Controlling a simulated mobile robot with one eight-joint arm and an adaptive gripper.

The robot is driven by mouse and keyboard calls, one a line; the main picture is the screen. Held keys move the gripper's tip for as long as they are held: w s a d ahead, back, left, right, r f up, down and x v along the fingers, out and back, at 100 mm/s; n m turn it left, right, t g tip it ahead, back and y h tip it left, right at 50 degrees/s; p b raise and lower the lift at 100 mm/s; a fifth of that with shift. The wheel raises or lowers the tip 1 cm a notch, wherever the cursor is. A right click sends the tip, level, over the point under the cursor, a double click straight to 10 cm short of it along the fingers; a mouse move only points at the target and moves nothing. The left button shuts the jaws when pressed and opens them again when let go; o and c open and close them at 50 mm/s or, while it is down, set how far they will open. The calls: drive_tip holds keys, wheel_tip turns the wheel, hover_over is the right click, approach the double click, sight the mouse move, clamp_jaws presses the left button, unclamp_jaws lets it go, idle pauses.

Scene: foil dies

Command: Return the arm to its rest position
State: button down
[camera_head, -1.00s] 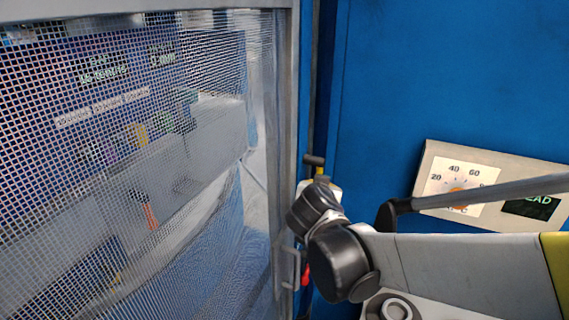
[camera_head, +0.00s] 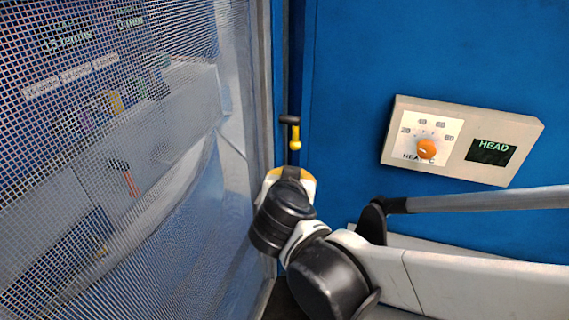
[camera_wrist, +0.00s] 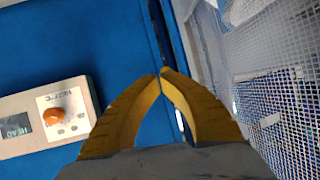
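My arm shows in the head view, reaching in from the lower right, with its dark wrist joints bent upward. My gripper (camera_head: 294,140) is at its upper end, beside the frame edge of the mesh door, and shows small there. In the wrist view my gripper (camera_wrist: 161,75) has two yellow fingers whose tips meet. Nothing shows held between them. The fingers point along the blue wall, toward the seam beside the mesh.
A mesh door (camera_head: 110,150) fills the left, with a grey machine and small displays behind it. A blue wall (camera_head: 350,70) carries a panel (camera_head: 455,165) with an orange dial (camera_head: 426,148) and a "HEAD" display (camera_head: 489,151). A dark T-shaped part (camera_head: 289,120) shows by the gripper.

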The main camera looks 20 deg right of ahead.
drive_tip(key=s+f+n+g+y+b, duration=0.2)
drive_tip(key=s+f+b, duration=0.4)
drive_tip(key=f+b, duration=0.4)
drive_tip(key=s+f+n+g+y+b, duration=0.2)
drive_tip(key=s+f+b, duration=0.5)
drive_tip(key=f, duration=0.7)
drive_tip(key=n+y+b, duration=0.1)
drive_tip(key=b, duration=0.1)
drive_tip(key=shift+d+n+g+b, duration=0.3)
drive_tip(key=shift+d+n+b, duration=0.05)
drive_tip(key=shift+d+n, duration=0.05)
